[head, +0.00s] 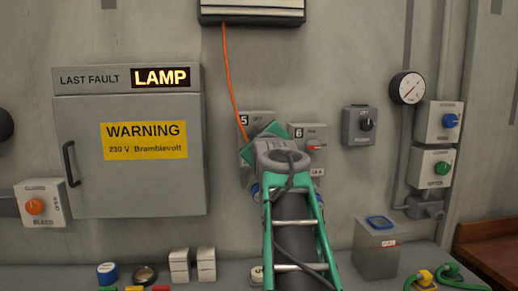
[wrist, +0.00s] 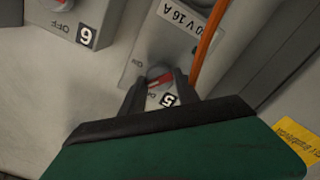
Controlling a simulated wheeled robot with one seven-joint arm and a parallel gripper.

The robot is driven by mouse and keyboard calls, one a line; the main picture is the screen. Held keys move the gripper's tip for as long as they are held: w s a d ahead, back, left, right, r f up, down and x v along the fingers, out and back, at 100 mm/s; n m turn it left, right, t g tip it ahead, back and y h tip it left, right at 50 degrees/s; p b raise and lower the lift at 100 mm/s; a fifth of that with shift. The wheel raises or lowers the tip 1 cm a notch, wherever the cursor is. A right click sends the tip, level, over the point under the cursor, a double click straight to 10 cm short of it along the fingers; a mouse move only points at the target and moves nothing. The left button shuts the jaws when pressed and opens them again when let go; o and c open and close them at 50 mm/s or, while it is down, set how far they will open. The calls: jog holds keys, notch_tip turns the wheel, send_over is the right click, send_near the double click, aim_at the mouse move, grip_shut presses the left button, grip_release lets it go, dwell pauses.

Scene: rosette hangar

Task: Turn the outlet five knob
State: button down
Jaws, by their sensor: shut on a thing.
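The outlet five panel (head: 244,120) is a grey box on the wall with a "5" label, mostly hidden behind my arm in the head view. In the wrist view, its face (wrist: 146,58) shows turned, with the "5" label close to my fingers. The outlet five knob (wrist: 159,79) is small and grey with a red bar. My gripper (wrist: 157,84) has its two dark fingers on either side of the knob, shut on it. The fingers partly cover the knob and the lettering around it.
Outlet six (head: 309,132) with a red knob stands just right. An orange cable (head: 230,75) runs down beside outlet five and passes close to my right finger in the wrist view. A warning cabinet (head: 130,185) is at left.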

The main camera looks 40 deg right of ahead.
jog(key=shift+f+n+b, duration=0.1)
jog(key=shift+n+b, duration=2.3)
jog(key=shift+n, duration=1.3)
jog(key=c, duration=0.9)
grip_release()
jog(key=b+v, duration=0.1)
jog(key=v, duration=0.6)
jog(key=shift+s+a, duration=0.3)
